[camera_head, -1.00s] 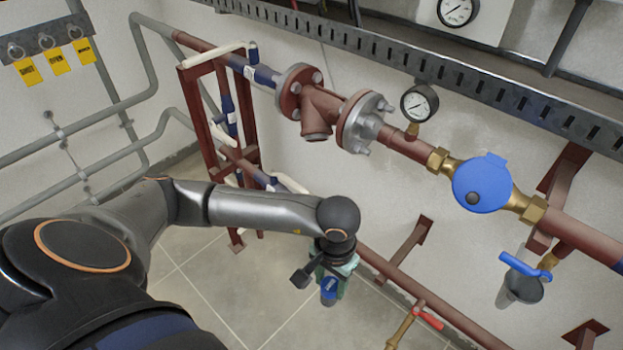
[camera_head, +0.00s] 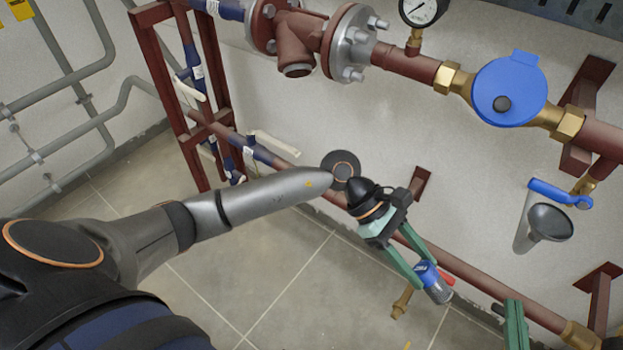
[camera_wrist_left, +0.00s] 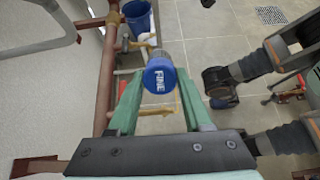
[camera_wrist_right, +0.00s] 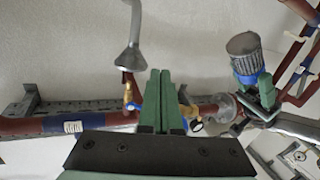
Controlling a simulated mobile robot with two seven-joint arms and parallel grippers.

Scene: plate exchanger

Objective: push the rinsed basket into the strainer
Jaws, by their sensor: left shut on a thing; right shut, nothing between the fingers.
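The basket (camera_head: 438,291) is a grey mesh cylinder with a blue cap marked FINE in the left wrist view (camera_wrist_left: 158,78). My left gripper (camera_head: 424,276) is shut on it at the cap, and the mesh end points away. The right wrist view also shows the basket's mesh (camera_wrist_right: 243,44) at upper right. The strainer (camera_head: 298,40) is the red-brown Y-shaped body in the upper pipe, its short branch facing down, up and left of the basket and well apart from it. My right gripper (camera_head: 514,322) is at the bottom edge, its green fingers closed together and empty (camera_wrist_right: 161,98).
A grey funnel (camera_head: 551,223) stands under a blue-handled valve (camera_head: 560,192) at right. A lower red pipe (camera_head: 470,276) runs behind the left gripper. A blue meter (camera_head: 510,88) and a gauge (camera_head: 424,8) sit on the upper pipe. A blue bucket (camera_wrist_left: 137,17) stands on the floor.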

